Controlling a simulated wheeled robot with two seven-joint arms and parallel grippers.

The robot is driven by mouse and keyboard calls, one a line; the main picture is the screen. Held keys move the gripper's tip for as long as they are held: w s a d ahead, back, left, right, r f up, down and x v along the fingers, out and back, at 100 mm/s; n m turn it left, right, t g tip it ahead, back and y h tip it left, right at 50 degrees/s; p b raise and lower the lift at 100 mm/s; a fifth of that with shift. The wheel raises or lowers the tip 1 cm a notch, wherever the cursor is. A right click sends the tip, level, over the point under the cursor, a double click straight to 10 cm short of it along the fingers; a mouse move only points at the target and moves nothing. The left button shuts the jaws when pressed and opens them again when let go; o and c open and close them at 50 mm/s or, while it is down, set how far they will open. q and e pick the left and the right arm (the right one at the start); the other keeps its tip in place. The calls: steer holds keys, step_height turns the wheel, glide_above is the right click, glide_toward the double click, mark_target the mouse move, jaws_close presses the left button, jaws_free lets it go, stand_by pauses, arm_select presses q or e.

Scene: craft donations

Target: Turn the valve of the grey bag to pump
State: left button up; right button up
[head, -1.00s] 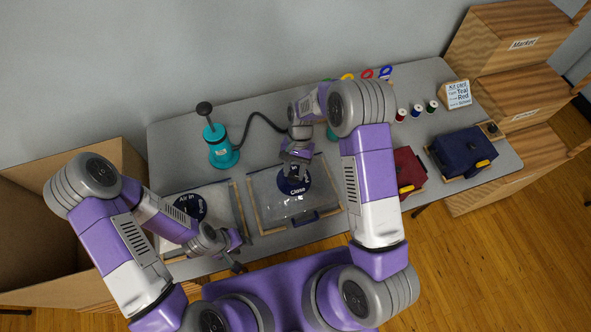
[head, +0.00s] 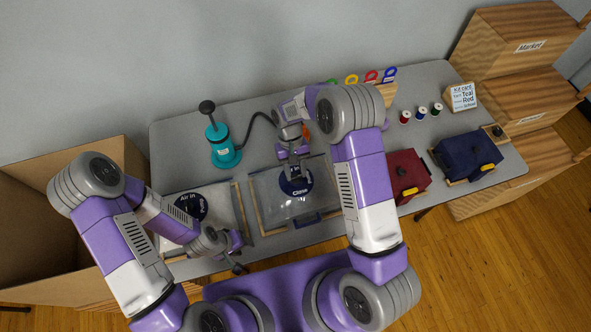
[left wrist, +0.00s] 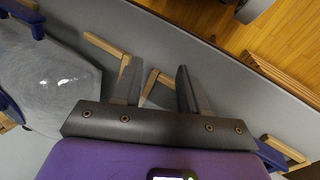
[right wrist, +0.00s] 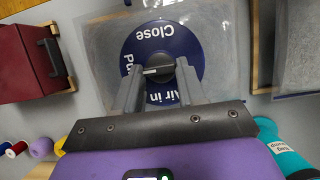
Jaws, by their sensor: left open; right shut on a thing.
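The grey bag (head: 268,208) lies flat at the middle of the table and also shows in the right wrist view (right wrist: 100,50). Its round blue valve dial (right wrist: 190,50) reads "Close", "Air in" and a partly hidden "Pu...". My right gripper (right wrist: 157,71) is shut on the dark valve knob (right wrist: 160,62). The knob's white mark points left in that view, toward "Pu...". In the head view my right gripper (head: 295,168) reaches down over the dial. My left gripper (head: 236,258) is open and empty near the table's front edge; its parted fingers show in the left wrist view (left wrist: 157,75).
A second bag (head: 222,212) with an "Air in" dial lies to the left. A teal pump (head: 222,150) with a black hose stands behind. Red (head: 407,174) and navy (head: 468,153) cases and thread spools are on the right. A large open box (head: 60,200) stands at left.

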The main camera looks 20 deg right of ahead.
stand_by(0.3)
steer(key=o, duration=1.1)
steer(key=v, duration=0.7)
steer(key=shift+w+r, duration=0.1)
steer(key=shift+r, duration=0.2)
